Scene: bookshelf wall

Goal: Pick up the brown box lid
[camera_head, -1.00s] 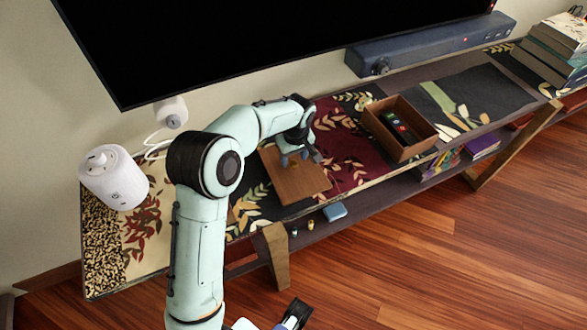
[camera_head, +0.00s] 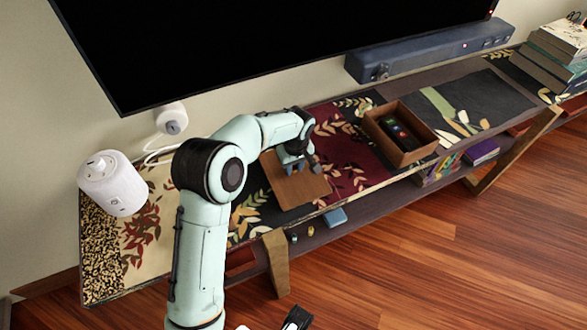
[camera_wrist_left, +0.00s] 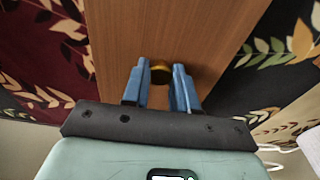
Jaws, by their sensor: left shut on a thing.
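The brown box lid (camera_head: 300,194) is a flat wooden board lying on the dark part of the patterned runner on the shelf top. My left gripper (camera_head: 293,169) is over its far half, fingers pointing down. In the left wrist view the lid (camera_wrist_left: 165,30) fills the top middle. Whether the lid touches the shelf is hard to tell. A dark part at the bottom edge of the head view may be my right gripper (camera_head: 297,319), mostly cut off.
An open brown box (camera_head: 415,153) with dark items stands to the right. A white speaker (camera_head: 110,183) is at the left end. The television (camera_head: 250,40) hangs above, with a soundbar (camera_head: 435,48) behind. Books (camera_head: 555,55) are stacked far right.

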